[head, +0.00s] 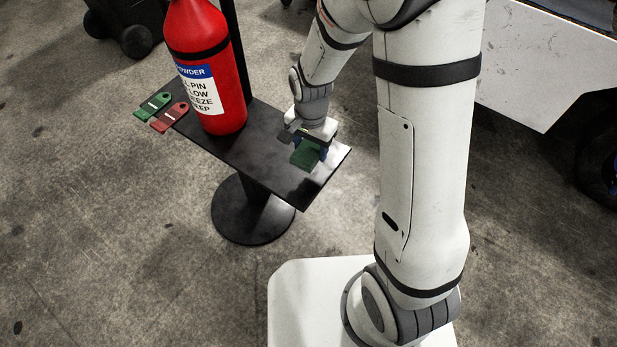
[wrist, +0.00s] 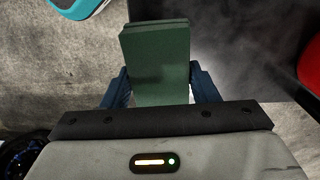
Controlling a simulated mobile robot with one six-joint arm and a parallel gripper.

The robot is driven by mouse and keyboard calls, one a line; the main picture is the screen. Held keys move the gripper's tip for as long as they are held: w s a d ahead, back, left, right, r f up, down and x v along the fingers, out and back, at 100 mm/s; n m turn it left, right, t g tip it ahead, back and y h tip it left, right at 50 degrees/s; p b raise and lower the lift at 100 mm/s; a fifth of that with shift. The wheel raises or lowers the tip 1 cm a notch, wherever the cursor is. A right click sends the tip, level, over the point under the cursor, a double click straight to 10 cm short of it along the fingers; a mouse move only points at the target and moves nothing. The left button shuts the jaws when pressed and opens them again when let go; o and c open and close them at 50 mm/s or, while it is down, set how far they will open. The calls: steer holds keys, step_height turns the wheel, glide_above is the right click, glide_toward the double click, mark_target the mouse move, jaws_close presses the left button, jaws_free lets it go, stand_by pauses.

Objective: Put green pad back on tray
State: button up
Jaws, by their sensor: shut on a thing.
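The green pad (head: 305,153) is a flat dark green block. My gripper (head: 312,143) is shut on it at the right end of the black tray (head: 255,154), which tops a round-footed stand. In the wrist view the green pad (wrist: 155,60) sits between the two blue fingers of my gripper (wrist: 160,88) and juts out past them. The black tray (wrist: 240,50) shows behind and to the right of the pad. I cannot tell whether the pad touches the tray.
A red fire extinguisher (head: 205,75) stands on the tray left of my gripper. A green tag (head: 152,106) and a red tag (head: 168,117) lie at the tray's left end. A white machine body (head: 550,60) is at right. The tray's front right part is clear.

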steer(key=shift+s+a+f+m, duration=0.3)
steer(key=shift+s+a, duration=0.15)
steer(key=shift+s, duration=0.15)
glide_above(307, 178)
step_height(307, 178, down, 4)
steer(key=shift+s+f+b, duration=0.1)
steer(key=shift+f+b, duration=0.1)
steer(key=shift+b, duration=0.25)
steer(key=shift+f+b, duration=0.45)
steer(key=shift+f, duration=1.95)
steer(key=o, duration=1)
steer(key=shift+o, duration=0.2)
